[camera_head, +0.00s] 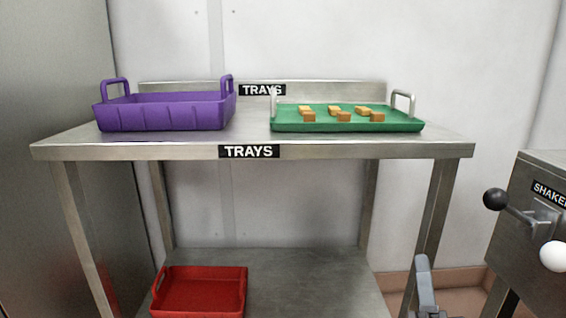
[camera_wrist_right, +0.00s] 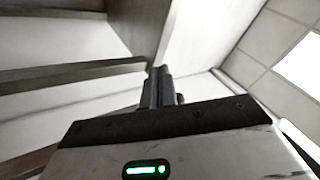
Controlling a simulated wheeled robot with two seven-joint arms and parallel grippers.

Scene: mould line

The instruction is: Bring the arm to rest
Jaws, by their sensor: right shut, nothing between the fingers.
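My right gripper (camera_head: 424,275) shows at the bottom edge of the head view, right of centre, in front of the table's right front leg. In the right wrist view its fingers (camera_wrist_right: 160,88) are together and empty, with the underside of some structure and the ceiling beyond. It touches nothing that I can see. My left gripper is out of view.
A steel table (camera_head: 120,148) marked TRAYS stands ahead. A purple tray (camera_head: 165,115) and a green tray (camera_head: 345,126) with several orange-brown blocks stand on it. A red tray (camera_head: 200,295) lies on the lower shelf. The shaker (camera_head: 540,235) stands at right, with black and white knobs.

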